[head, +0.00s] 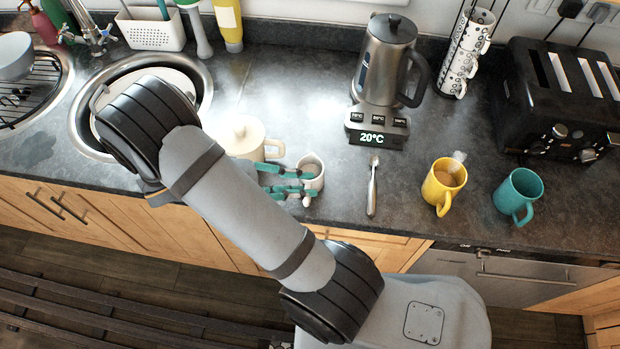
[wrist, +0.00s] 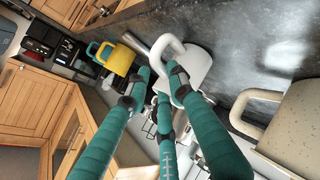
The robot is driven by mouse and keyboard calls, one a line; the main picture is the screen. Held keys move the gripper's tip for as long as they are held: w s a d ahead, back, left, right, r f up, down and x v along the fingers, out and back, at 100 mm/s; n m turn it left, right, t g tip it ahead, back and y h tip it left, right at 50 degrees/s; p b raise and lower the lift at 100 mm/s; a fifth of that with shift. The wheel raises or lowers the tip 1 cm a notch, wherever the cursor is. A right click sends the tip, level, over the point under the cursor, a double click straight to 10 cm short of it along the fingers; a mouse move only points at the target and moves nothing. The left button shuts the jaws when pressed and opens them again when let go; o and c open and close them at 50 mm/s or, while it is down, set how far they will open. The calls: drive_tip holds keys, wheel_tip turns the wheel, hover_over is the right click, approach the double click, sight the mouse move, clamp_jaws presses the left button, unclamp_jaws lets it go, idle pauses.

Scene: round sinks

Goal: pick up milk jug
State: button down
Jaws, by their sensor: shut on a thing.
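The milk jug (head: 311,168) is a small white jug near the counter's front edge, left of the spoon. In the wrist view the white jug (wrist: 196,68) shows its rounded handle, with my teal fingers against it. My gripper (head: 306,186) has teal fingers and comes at the jug from the left and front. In the wrist view my gripper (wrist: 162,88) is shut on the jug. The fingers hide part of the jug. I cannot tell whether its base touches the counter.
A spoon (head: 372,188), yellow mug (head: 436,190) and teal mug (head: 518,193) are to the right. The kettle (head: 385,65) and toaster (head: 530,110) stand behind. A round sink (head: 205,85) lies left.

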drive_tip(key=shift+r, duration=0.2)
idle(0.5)
wheel_tip(320, 180, up, 18)
drive_tip(key=shift+f+p, duration=0.25)
drive_tip(key=shift+p, duration=0.15)
idle(0.7)
idle(0.7)
